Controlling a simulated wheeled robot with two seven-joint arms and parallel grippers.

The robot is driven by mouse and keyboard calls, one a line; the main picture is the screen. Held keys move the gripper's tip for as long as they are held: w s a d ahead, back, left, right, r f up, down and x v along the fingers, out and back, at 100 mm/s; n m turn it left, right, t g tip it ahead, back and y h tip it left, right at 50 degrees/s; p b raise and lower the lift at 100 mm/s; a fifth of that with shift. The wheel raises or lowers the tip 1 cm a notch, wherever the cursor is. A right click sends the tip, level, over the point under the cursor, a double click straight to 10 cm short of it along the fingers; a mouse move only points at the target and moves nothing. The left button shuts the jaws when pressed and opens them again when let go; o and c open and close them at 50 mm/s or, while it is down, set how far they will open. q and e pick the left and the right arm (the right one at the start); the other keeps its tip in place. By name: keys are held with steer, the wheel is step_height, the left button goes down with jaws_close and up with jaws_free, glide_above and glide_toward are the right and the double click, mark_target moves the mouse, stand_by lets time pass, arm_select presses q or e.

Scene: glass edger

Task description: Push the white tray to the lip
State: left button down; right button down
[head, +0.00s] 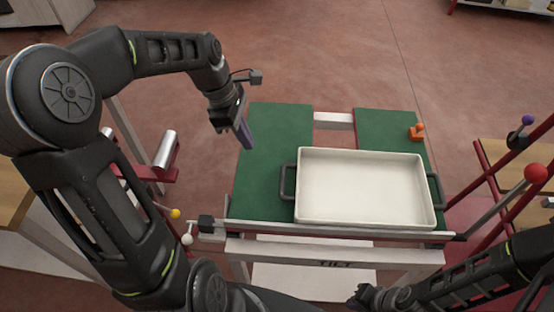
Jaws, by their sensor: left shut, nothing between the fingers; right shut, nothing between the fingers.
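The white tray (362,186) is a shallow rectangle with a dark handle at each end. It lies level on the green-topped table, right of centre, and looks empty. Its near side is close to the pale rail (270,226) along the table's front, which may be the lip; I cannot tell whether they touch. My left gripper (246,137) is shut and empty, above the left green panel, apart from the tray and up and left of it. My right gripper (367,297) is low at the bottom edge, in front of the table; its fingers are hard to make out.
The green top (270,150) has a gap between its two panels at the back. A small orange part (416,131) sits at the back right. Red frames with ball-topped levers, one with a red ball (536,173), stand to the right. A metal roller (165,149) is at the left.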

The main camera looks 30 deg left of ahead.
arm_select(q)
steer(key=x, duration=0.9)
steer(key=shift+f+p, duration=0.25)
steer(key=shift+p, duration=0.15)
steer(key=d, duration=0.1)
steer(key=w+d+p, duration=0.1)
steer(key=d, duration=0.1)
steer(key=shift+w+d+f, duration=0.1)
steer(key=shift+f, duration=0.15)
steer(key=shift+w+d, duration=0.2)
steer(key=shift+d, duration=0.2)
